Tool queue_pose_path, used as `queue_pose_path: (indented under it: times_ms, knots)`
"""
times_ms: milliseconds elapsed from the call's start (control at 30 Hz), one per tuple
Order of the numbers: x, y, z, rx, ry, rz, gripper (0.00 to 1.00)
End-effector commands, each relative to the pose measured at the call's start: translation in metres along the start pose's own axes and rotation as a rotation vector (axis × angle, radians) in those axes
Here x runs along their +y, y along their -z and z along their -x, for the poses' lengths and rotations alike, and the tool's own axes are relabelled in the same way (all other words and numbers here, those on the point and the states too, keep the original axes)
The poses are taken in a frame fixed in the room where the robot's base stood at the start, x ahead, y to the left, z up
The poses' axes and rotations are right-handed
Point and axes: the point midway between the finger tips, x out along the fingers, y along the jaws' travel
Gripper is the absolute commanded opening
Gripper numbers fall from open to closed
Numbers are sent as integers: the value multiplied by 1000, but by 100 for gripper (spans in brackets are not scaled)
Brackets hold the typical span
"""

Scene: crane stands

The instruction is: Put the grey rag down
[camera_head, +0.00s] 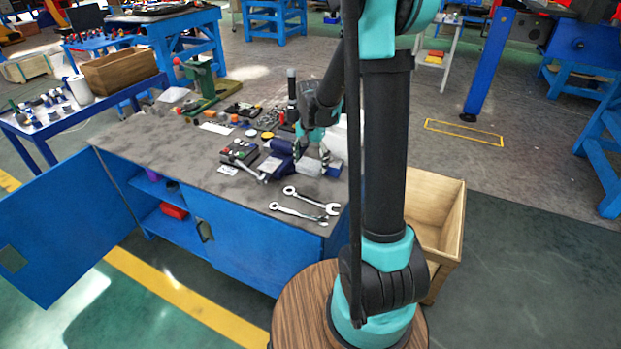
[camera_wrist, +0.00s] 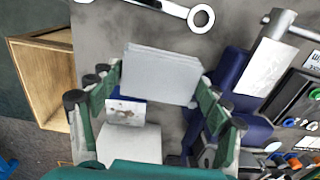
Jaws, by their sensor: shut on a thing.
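The grey rag (camera_wrist: 160,76) is a pale, folded, flat-sided piece between the two fingers of my gripper (camera_wrist: 158,88) in the wrist view. My gripper (camera_head: 316,153) is shut on it, low over the right part of the grey workbench top (camera_head: 190,160). In the head view the rag (camera_head: 308,168) shows as a pale patch below the fingers. I cannot tell whether it touches the bench top.
A white block (camera_wrist: 130,143) and a small blue-and-white box (camera_wrist: 125,112) are close to the fingers. Two wrenches (camera_head: 300,213) lie near the front edge. A dark blue tool (camera_wrist: 240,95) and a button box (camera_head: 239,151) are beside the gripper. A wooden crate (camera_head: 436,205) stands right of the bench.

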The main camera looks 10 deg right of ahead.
Motion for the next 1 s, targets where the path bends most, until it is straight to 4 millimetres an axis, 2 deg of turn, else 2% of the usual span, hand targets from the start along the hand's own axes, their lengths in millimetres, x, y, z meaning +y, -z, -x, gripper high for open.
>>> queue_pose_path:
  times_ms: [100, 267, 533, 967, 1000]
  knots:
    - [0, 0, -19, 0, 0, 0, 40]
    - [0, 0, -30, 0, 0, 0, 40]
    - [1, 0, -62, 0, 0, 0, 40]
    - [1, 0, -68, 0, 0, 0, 40]
    - [1, 0, -69, 0, 0, 0, 78]
